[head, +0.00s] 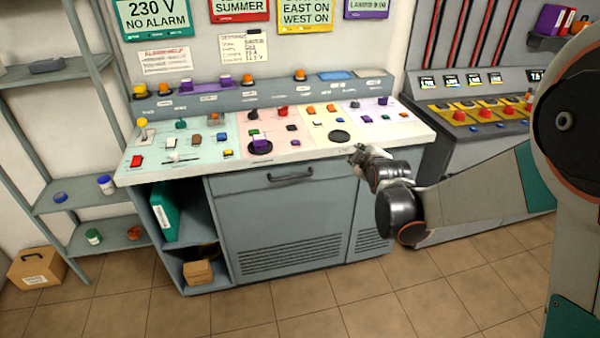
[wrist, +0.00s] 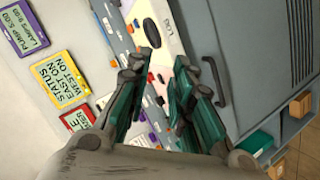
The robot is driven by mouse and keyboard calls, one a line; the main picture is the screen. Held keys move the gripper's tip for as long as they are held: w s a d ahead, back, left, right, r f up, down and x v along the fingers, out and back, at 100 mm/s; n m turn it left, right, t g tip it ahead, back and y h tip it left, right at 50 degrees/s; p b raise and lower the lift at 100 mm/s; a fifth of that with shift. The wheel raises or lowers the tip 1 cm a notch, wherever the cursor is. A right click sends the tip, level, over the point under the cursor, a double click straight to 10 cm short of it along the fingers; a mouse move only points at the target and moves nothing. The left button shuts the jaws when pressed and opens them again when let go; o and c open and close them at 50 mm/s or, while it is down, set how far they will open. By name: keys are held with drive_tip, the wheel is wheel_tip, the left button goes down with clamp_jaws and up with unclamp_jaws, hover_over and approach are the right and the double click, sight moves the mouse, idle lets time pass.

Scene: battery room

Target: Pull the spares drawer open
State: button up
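The drawer front (head: 240,184) is a grey panel under the console's white counter, and it sits flush with the cabinet. Its dark bar handle (head: 290,175) runs level near the top; in the wrist view the handle (wrist: 217,82) lies just right of the fingers. My gripper (head: 356,153) is at the counter's front edge, to the right of and a little above the handle. In the wrist view my gripper (wrist: 178,62) has its fingers apart with nothing between them. It does not touch the handle as far as I can see.
The white counter (head: 200,165) carries many buttons and levers close to my gripper. An open shelf bay with a teal binder (head: 164,212) and a cardboard box (head: 198,272) is left of the drawer. The tiled floor (head: 300,305) in front is clear.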

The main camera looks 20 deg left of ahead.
drive_tip(key=a+f+n+y, duration=0.2)
drive_tip(key=a+f+n, duration=0.3)
drive_tip(key=a+f, duration=0.5)
drive_tip(key=n+t+y, duration=0.1)
drive_tip(key=n+y, duration=0.1)
drive_tip(key=n, duration=0.1)
approach(293, 177)
drive_tip(key=shift+b+x, duration=2)
drive_tip(key=shift+x, duration=3.4)
drive_tip(key=shift+f, duration=0.1)
clamp_jaws()
